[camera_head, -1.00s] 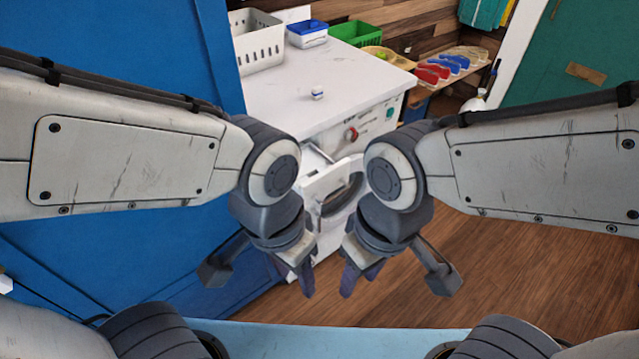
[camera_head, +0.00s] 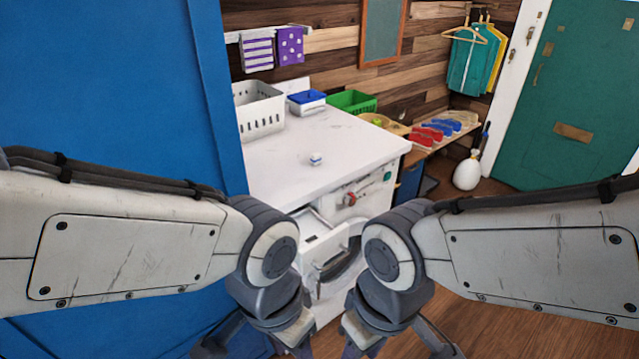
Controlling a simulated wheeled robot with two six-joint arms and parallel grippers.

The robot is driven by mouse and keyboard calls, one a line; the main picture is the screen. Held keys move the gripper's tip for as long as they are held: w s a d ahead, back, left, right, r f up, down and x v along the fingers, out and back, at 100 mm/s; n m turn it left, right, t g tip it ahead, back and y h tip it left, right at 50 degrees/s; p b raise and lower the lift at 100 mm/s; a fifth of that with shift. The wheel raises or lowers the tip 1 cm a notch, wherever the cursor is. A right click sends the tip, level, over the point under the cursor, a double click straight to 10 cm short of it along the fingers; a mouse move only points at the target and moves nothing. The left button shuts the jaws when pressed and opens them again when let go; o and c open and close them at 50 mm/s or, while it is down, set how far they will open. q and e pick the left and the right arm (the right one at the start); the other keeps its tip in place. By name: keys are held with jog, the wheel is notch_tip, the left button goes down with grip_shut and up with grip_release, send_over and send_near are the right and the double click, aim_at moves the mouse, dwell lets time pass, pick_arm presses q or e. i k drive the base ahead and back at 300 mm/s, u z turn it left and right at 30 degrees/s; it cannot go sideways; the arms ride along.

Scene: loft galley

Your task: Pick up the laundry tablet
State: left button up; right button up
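The laundry tablet (camera_head: 315,158) is a small white and blue block on the white worktop (camera_head: 280,172) above the washing machine. It lies apart from the other things there. My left gripper (camera_head: 300,350) and my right gripper (camera_head: 352,350) hang low in front of the machine, short of the worktop and well below the tablet. Their fingertips are cut off by the lower edge of the view, so I cannot tell whether they are open.
A white basket (camera_head: 259,112), a blue-lidded box (camera_head: 307,102) and a green basket (camera_head: 351,101) stand along the back. An open drawer (camera_head: 312,232) juts out below the worktop. A blue panel (camera_head: 110,90) rises at left. The worktop around the tablet is clear.

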aim_at(316, 158)
jog(key=z, duration=0.85)
jog(key=i, duration=1.95)
jog(key=u, duration=1.85)
